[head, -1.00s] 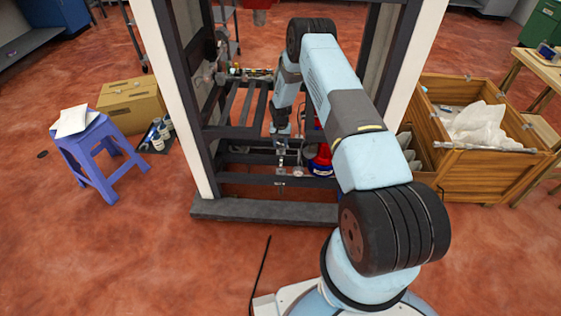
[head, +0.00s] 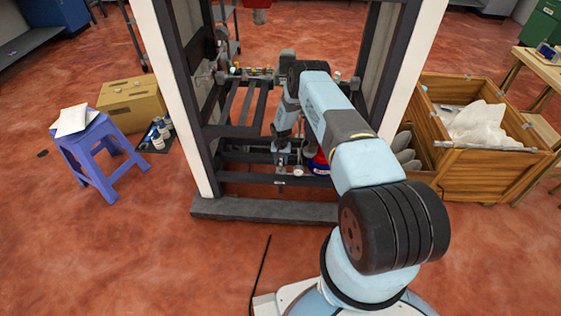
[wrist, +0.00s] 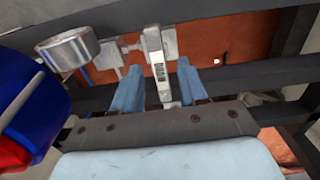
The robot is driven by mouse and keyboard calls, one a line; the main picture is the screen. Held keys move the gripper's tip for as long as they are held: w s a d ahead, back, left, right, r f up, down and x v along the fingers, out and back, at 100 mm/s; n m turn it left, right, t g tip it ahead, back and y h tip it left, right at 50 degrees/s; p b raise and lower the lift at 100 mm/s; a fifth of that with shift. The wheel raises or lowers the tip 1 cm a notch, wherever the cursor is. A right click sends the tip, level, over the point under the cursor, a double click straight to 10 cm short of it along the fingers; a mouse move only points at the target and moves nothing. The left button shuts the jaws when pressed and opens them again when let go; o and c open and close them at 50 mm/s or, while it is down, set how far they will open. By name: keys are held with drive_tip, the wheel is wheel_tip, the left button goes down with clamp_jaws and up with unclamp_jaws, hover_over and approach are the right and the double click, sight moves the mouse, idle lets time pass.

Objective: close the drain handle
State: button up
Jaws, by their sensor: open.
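The drain handle (wrist: 158,62) is a pale grey lever on a metal valve fitting, seen in the wrist view. My gripper (wrist: 158,88) is open, with one blue finger on each side of the handle's near end. I cannot tell whether either finger touches it. In the head view my gripper (head: 281,158) is low inside the dark frame, at the front crossbar, and the handle is too small to make out clearly there.
A round metal gauge (wrist: 68,48) sits left of the valve, with a blue and red container (wrist: 30,110) close by. Dark frame (head: 208,165) bars surround my gripper.

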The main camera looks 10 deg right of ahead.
drive_tip(key=shift+f, duration=0.3)
clamp_jaws()
idle(0.3)
